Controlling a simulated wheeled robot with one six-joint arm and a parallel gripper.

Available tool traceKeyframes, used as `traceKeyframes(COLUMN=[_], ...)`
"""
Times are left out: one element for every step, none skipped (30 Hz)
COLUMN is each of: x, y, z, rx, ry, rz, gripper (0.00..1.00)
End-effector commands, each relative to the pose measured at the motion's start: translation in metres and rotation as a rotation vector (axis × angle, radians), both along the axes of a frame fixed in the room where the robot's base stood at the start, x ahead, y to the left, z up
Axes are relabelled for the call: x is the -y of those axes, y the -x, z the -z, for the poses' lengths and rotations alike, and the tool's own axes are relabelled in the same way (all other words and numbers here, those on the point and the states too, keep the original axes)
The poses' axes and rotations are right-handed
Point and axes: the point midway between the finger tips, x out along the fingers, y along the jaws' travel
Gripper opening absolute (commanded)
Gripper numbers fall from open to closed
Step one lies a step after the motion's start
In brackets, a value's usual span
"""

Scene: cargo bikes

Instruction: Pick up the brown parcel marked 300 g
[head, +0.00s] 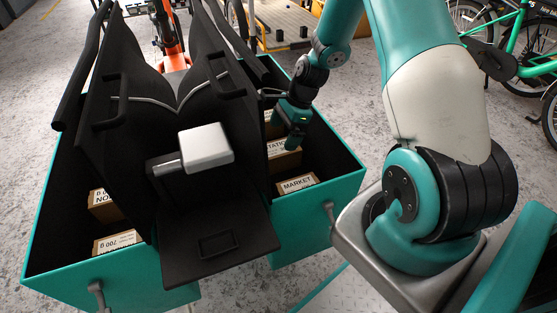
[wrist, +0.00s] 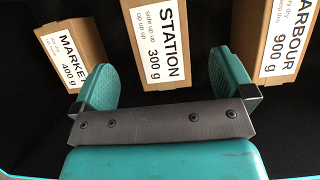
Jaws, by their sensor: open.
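The brown parcel marked STATION 300 g (wrist: 186,70) stands in the wrist view's upper middle. In the head view it shows partly, labelled "TATIO" (head: 286,160), in the right teal cargo box (head: 335,190). My gripper (wrist: 165,78) is open and empty, its two teal fingers spread to either side of the parcel's lower end in the picture. How far the fingertips are from the parcel in depth I cannot tell. In the head view my gripper (head: 296,122) is low inside the right box, partly covering the parcels.
A MARKET 400 g parcel (wrist: 82,45) lies to the left and a 900 g parcel (wrist: 272,30) to the right, with dark gaps between. The left box holds a 700 g parcel (head: 117,242) and another (head: 104,202). A black seat panel (head: 205,120) rises between the boxes.

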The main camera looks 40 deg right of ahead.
Motion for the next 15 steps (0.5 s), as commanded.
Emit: traceKeyframes(x=[-0.002, -0.003, -0.004, -0.004, -0.004, -0.005, -0.005, -0.005, -0.006, -0.006, -0.007, -0.008, -0.008, -0.010, -0.012], y=[-0.001, -0.001, -0.001, -0.001, -0.001, -0.001, -0.001, -0.001, -0.001, -0.001, -0.001, -0.001, -0.001, -0.002, -0.002], z=[0.007, 0.009, 0.010, 0.011, 0.012, 0.014, 0.016, 0.019, 0.024, 0.029, 0.034, 0.041, 0.046, 0.050, 0.055], rx=[-0.001, -0.001, 0.000, 0.000, 0.000, 0.000, 0.000, 0.000, -0.001, -0.001, -0.001, -0.002, -0.001, -0.001, -0.001], ry=[0.000, 0.000, 0.000, 0.000, 0.000, 0.000, 0.000, 0.001, 0.000, 0.000, 0.000, -0.001, 0.000, 0.001, 0.001], rz=[-0.001, -0.001, -0.001, -0.001, -0.001, -0.001, 0.000, -0.001, -0.001, -0.001, -0.002, -0.001, -0.001, -0.001, -0.003], gripper=[1.00, 1.00, 1.00, 1.00, 1.00, 1.00, 1.00, 1.00, 1.00, 1.00, 1.00, 1.00, 1.00, 1.00, 1.00])
